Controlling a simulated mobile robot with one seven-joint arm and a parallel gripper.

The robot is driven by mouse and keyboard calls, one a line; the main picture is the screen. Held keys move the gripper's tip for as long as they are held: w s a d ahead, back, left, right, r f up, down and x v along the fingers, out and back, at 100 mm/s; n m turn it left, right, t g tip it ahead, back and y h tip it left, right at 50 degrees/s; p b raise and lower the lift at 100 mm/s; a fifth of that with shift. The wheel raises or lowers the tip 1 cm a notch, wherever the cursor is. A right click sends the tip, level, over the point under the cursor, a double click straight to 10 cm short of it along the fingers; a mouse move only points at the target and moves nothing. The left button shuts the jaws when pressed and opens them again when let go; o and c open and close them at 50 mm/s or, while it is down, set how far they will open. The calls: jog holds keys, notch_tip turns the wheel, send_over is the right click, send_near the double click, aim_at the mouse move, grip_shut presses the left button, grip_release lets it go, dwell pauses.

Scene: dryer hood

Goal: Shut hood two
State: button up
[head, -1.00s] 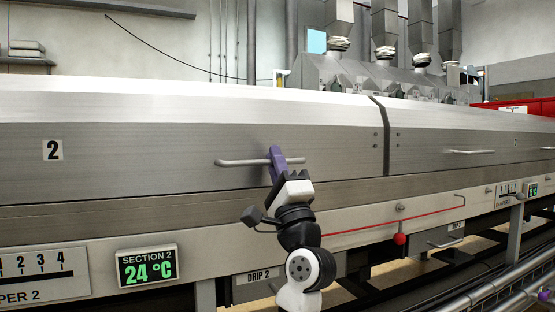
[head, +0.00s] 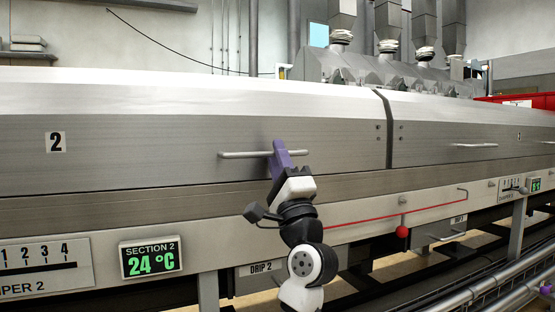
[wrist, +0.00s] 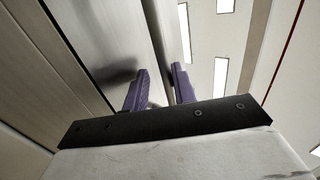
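Hood two (head: 120,150) is the long brushed-metal cover marked 2, at the left and middle of the head view. Its lower edge lies along the machine body, with no clear gap, and its face lines up closely with the hood on its right. A straight bar handle (head: 240,155) runs along its face. My gripper (head: 280,155) is at the right part of this bar, its purple fingers overlapping it. In the wrist view the two fingers (wrist: 158,88) stand a little apart with metal between them. Whether they press on the bar is unclear.
The neighbouring hood (head: 450,140) has its own handle. Below hood two are a Section 2 display (head: 150,258) reading 24 °C, a red rod with a red knob (head: 402,231), and a drip drawer (head: 262,268). Pipes (head: 490,290) run at lower right.

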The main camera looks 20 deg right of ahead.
jog(key=v, duration=1.3)
jog(key=shift+s+f, duration=0.3)
